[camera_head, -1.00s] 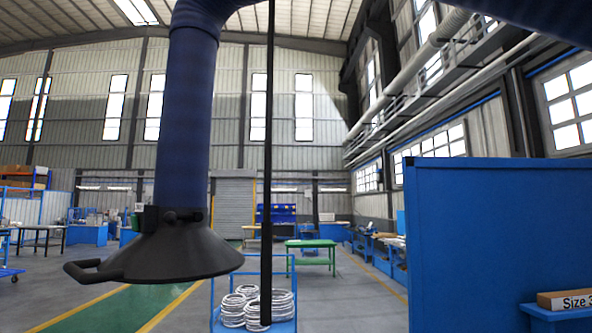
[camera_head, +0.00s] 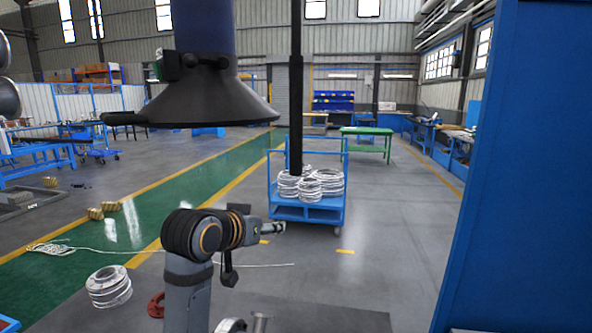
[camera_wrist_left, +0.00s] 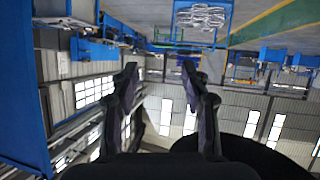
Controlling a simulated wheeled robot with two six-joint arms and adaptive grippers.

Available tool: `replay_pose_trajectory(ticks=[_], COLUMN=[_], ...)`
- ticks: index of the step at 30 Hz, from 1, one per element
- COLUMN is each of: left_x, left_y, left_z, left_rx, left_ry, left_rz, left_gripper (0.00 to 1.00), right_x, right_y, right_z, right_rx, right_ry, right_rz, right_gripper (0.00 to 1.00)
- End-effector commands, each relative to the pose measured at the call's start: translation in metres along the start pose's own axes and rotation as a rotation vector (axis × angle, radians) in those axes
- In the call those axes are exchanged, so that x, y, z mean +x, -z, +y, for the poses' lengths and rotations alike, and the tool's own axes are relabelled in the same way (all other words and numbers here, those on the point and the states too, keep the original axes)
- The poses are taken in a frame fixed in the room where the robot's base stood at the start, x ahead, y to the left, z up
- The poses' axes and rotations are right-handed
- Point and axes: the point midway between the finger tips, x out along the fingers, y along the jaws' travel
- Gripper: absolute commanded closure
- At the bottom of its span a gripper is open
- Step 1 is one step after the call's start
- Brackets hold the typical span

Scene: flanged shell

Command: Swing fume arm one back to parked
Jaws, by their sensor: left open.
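The fume arm shows in the head view as a dark blue hose (camera_head: 204,26) hanging down to a black cone hood (camera_head: 207,98). A black bar handle (camera_head: 122,118) sticks out from the hood's left rim. My left gripper (camera_head: 274,228) is below the hood and to the right of its middle, clear of it and of the handle. In the left wrist view its two fingers (camera_wrist_left: 160,68) are spread, with nothing between them. A dark rounded shape at the bottom right there may be the hood; I cannot tell. My right gripper is not in view.
A blue cart (camera_head: 312,210) with white coils stands ahead, behind a black upright pole (camera_head: 296,100). A tall blue panel (camera_head: 520,170) fills the right side. A coil (camera_head: 108,287) and a red ring (camera_head: 156,305) lie on the floor at lower left. Floor right of the cart is clear.

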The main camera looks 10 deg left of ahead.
Motion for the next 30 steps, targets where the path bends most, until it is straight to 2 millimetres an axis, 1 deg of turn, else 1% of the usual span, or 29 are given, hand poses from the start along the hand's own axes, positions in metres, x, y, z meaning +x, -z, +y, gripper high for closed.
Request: replay_pose_trajectory(ticks=[1,3,5,6,7,9,12,14,16,20,23,30], left_x=[-0.044,-0.093,-0.117,-0.133,-0.144,-0.169,-0.190,-0.195,-0.196,-0.190,-0.175,-0.129], left_y=[0.041,0.082,0.114,0.131,0.143,0.165,0.181,0.184,0.185,0.189,0.196,0.218], left_z=[0.015,0.033,0.043,0.050,0.055,0.064,0.071,0.074,0.074,0.075,0.079,0.086], left_rx=[0.030,0.064,0.080,0.090,0.098,0.115,0.131,0.135,0.135,0.133,0.132,0.132], left_ry=[-0.024,-0.052,-0.075,-0.088,-0.098,-0.115,-0.129,-0.133,-0.134,-0.136,-0.138,-0.136], left_rz=[0.103,0.199,0.258,0.295,0.322,0.374,0.415,0.425,0.427,0.424,0.421,0.421], left_gripper=[0.54,0.54,0.54,0.54,0.54,0.54,0.54,0.54,0.54,0.54,0.54,0.54], right_x=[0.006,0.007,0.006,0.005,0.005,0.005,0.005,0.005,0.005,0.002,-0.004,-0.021], right_y=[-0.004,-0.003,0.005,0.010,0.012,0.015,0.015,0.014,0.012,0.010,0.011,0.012], right_z=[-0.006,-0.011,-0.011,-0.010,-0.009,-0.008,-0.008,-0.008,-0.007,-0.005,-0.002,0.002], right_rx=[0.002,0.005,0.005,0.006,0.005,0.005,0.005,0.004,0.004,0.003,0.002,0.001], right_ry=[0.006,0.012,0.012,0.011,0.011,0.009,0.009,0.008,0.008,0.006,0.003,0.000], right_rz=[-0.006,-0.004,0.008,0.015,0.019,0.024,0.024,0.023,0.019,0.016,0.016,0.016], right_gripper=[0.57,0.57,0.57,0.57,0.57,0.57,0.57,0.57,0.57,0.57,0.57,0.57])
